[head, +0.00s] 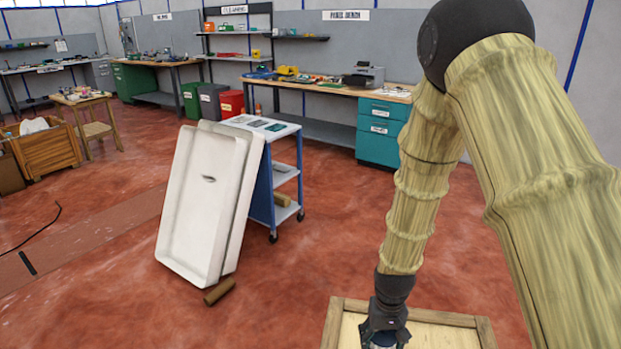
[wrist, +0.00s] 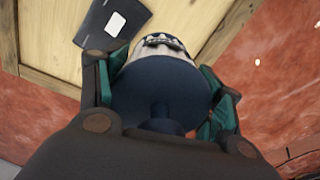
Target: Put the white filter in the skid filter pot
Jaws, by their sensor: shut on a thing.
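My gripper (head: 384,337) is at the bottom edge of the head view, over a wooden-framed board. In the wrist view its fingers (wrist: 160,98) are closed on both sides of a thing with a wide, dark blue round part. Beyond that part a white, ribbed side (wrist: 160,50) with a dark mark shows; this looks like the white filter. Its far end is hidden, and I cannot tell whether it touches the board. I cannot make out the skid filter pot in either view.
The wooden-framed board (head: 338,325) lies below my gripper. A dark flat piece with a white label (wrist: 113,22) is on it. White trays (head: 205,200) lean on a blue cart (head: 265,190), with a brown roll (head: 219,291) on the floor. Red floor is clear between.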

